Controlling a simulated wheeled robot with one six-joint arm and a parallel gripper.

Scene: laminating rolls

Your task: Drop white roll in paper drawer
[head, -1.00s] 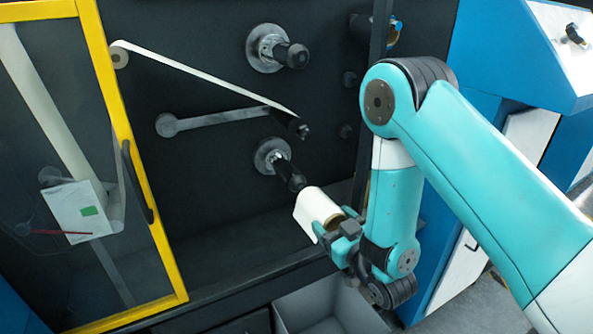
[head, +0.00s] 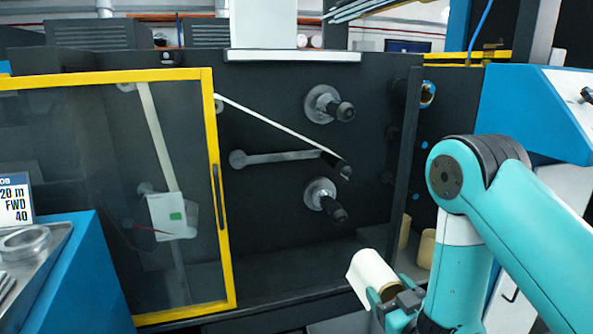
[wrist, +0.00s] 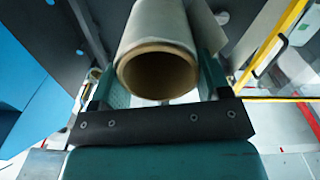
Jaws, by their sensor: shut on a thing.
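The white roll (head: 370,272), with a brown cardboard core, is held by my gripper (head: 394,300) in front of the dark machine, at the lower middle of the head view. In the wrist view the roll (wrist: 158,32) sits between the two teal fingers of my gripper (wrist: 160,78), its hollow core end facing the camera and a loose flap of sheet at its right. A light grey strip at the bottom edge of the head view looks like the rim of the paper drawer (head: 345,326). Its inside is out of view.
Two spindles (head: 328,105) (head: 325,199) stick out of the dark panel, both bare. A yellow-framed glass door (head: 228,240) stands left. Two tan rolls (head: 426,249) stand behind my arm. A blue cabinet (head: 530,110) is at right.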

